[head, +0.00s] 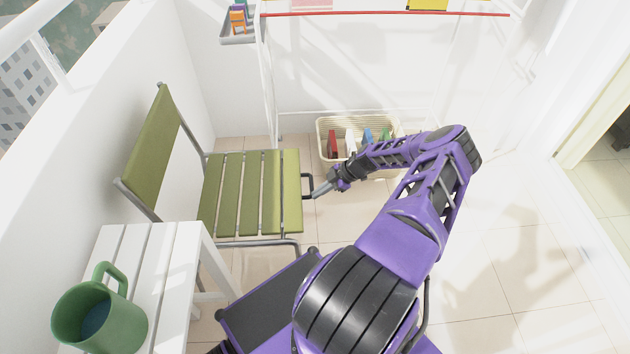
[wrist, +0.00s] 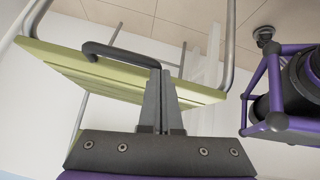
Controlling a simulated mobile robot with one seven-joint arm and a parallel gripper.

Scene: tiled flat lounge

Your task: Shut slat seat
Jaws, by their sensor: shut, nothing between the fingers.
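The slat seat (head: 252,193) belongs to a green folding chair with a grey tube frame. It lies flat, folded down, with the green backrest (head: 152,147) at the left. A dark handle (head: 307,186) sticks out from its front edge; the wrist view shows this handle (wrist: 115,52) and the seat's green slats (wrist: 85,66). My gripper (head: 318,193) is at the handle, on its right side. In the wrist view my gripper (wrist: 162,75) has its fingers together, empty, with the tips overlapping the handle's end. I cannot tell whether they touch it.
A white slatted table (head: 176,262) with a green mug (head: 97,312) stands at the front left, close to the chair. A cream basket (head: 324,126) with several coloured items is on the floor behind my arm. A white drying rack (head: 272,90) stands at the back. Tiled floor at right is clear.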

